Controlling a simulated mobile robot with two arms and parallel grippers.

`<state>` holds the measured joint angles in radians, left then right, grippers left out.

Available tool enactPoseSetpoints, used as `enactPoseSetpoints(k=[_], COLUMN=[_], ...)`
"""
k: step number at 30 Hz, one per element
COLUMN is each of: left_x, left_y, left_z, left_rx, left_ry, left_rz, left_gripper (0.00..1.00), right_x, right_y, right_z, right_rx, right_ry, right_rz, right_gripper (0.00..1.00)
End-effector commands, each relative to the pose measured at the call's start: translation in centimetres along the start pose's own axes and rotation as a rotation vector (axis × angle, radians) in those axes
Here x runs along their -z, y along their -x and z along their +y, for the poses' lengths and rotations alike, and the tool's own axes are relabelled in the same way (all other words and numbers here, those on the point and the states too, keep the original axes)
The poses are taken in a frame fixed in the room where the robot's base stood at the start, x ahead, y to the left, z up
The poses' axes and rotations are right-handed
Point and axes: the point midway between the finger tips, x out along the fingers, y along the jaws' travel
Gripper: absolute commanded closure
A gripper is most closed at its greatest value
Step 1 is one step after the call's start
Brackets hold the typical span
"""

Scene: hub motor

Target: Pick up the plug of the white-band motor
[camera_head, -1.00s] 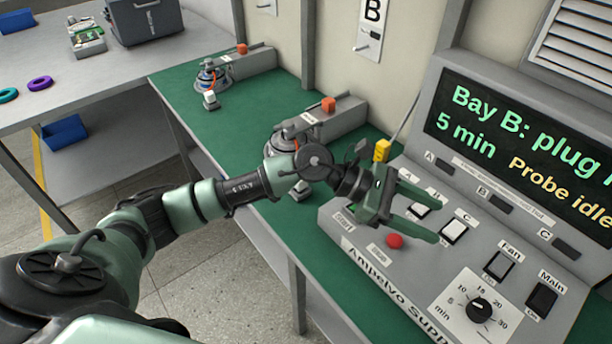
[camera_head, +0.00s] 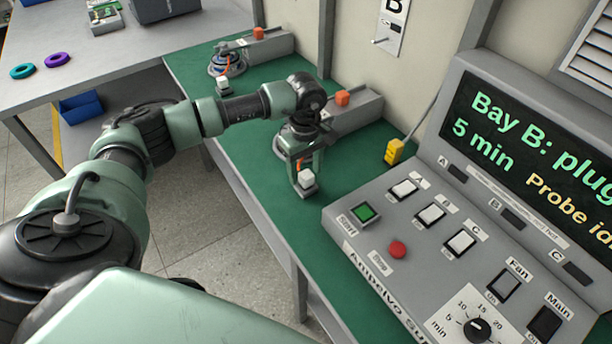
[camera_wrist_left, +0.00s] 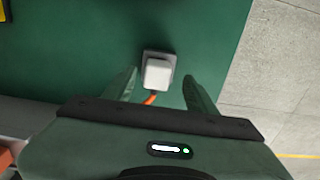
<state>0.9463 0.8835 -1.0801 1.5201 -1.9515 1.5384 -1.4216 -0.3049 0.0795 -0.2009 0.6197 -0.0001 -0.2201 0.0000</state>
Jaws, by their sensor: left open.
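My left gripper (camera_head: 306,170) points down at the green bench, open, around the near motor's plug. This plug (camera_head: 307,181) is a small white block on a grey base. In the left wrist view the plug (camera_wrist_left: 157,72) lies between the tips of the open fingers (camera_wrist_left: 160,80), with a gap on each side and an orange cable running back from it. The near motor is mostly hidden behind my gripper, so its band colour cannot be told. A second motor (camera_head: 226,66) stands at the far end of the bench with its own white plug (camera_head: 222,86). My right gripper is not in view.
A grey control panel (camera_head: 440,290) with switches, a red button and a screen stands at the right. A grey fixture with an orange block (camera_head: 342,98) is behind the near motor. Rings lie on the far left table.

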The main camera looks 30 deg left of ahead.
Motion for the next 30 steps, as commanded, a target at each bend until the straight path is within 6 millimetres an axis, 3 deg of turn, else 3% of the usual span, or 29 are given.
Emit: enactPoseSetpoints(k=[6, 12, 13, 19, 30], left_x=[-0.1, -0.1, -0.1, -0.1, -0.1], left_y=[-2.1, -2.3, -2.3, -2.2, -2.0], left_z=[0.0, 0.1, 0.1, 0.1, 0.1], left_rx=[-0.001, -0.002, -0.002, -0.002, -0.003], left_ry=[0.0, 0.0, 0.0, 0.0, 0.0], left_rz=[-0.002, -0.002, -0.002, -0.002, -0.002], left_gripper=[0.44, 0.44, 0.46, 1.0, 1.0], right_x=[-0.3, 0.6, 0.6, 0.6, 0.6], right_y=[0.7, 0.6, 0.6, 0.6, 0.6], right_z=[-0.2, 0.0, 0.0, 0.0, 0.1], right_rx=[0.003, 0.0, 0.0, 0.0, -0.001], right_ry=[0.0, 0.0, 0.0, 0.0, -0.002], right_rz=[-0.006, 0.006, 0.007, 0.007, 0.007], right_gripper=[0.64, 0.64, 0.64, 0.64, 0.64])
